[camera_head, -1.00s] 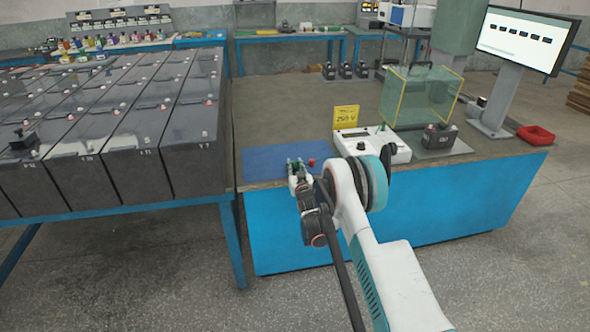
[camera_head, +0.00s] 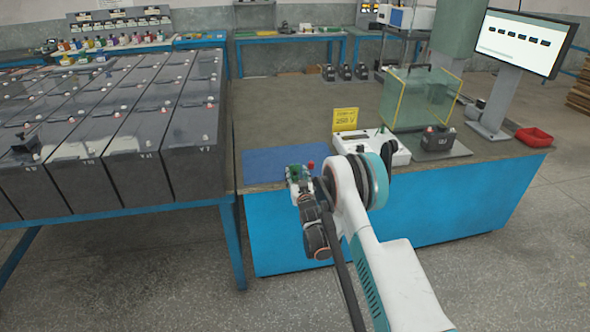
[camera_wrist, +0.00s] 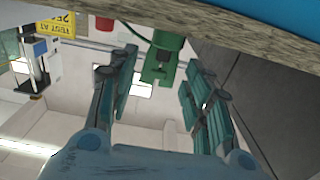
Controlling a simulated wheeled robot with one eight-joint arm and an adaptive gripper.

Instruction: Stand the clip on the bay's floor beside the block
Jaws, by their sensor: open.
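A green clip (camera_wrist: 163,58) hangs between my open gripper's (camera_wrist: 165,85) fingers in the wrist view, beyond their tips or level with them; I cannot tell if they touch it. In the head view the green clip (camera_head: 293,171) shows at my gripper (camera_head: 298,178), over the front edge of the blue mat (camera_head: 262,162). A small red piece (camera_head: 310,165) is just right of it. The black block (camera_head: 438,138) stands on a grey plate (camera_head: 458,150) to the right, in front of the clear, yellow-edged bay (camera_head: 420,95).
A white meter (camera_head: 398,150) with a yellow sign (camera_head: 345,119) behind it stands between the mat and the block. A red tray (camera_head: 535,135) and a monitor (camera_head: 515,40) are at the right. Battery rows (camera_head: 110,120) fill the left. The bench's middle (camera_head: 290,105) is clear.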

